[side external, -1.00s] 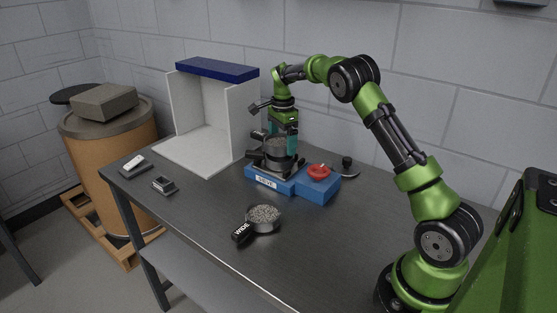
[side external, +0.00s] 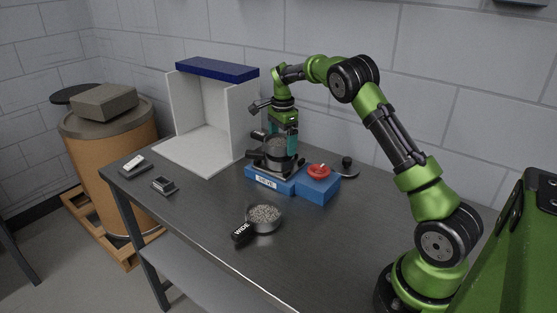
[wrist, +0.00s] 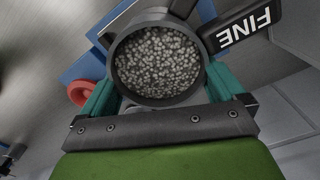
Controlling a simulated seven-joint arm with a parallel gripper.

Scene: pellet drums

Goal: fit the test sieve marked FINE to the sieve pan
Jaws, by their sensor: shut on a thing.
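The FINE sieve (wrist: 157,62) is a round dark-rimmed cup full of grey pellets in the wrist view, with its black FINE tag (wrist: 243,28) sticking out to the upper right. My gripper (side external: 281,140) is shut on it, with a teal finger on each side of the rim. In the side view the held sieve (side external: 277,155) is upright at the blue sieve shaker base (side external: 268,180), over the place of the sieve pan. The pan itself is hidden or too small to tell apart, so I cannot tell whether the sieve is seated.
A second sieve (side external: 264,217) with pellets, tagged WIDE, lies at the table's front middle. A blue box with a red button (side external: 318,171) adjoins the base. A white booth (side external: 208,140) stands behind left. Small devices (side external: 163,185) lie at the left. The right front table is clear.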

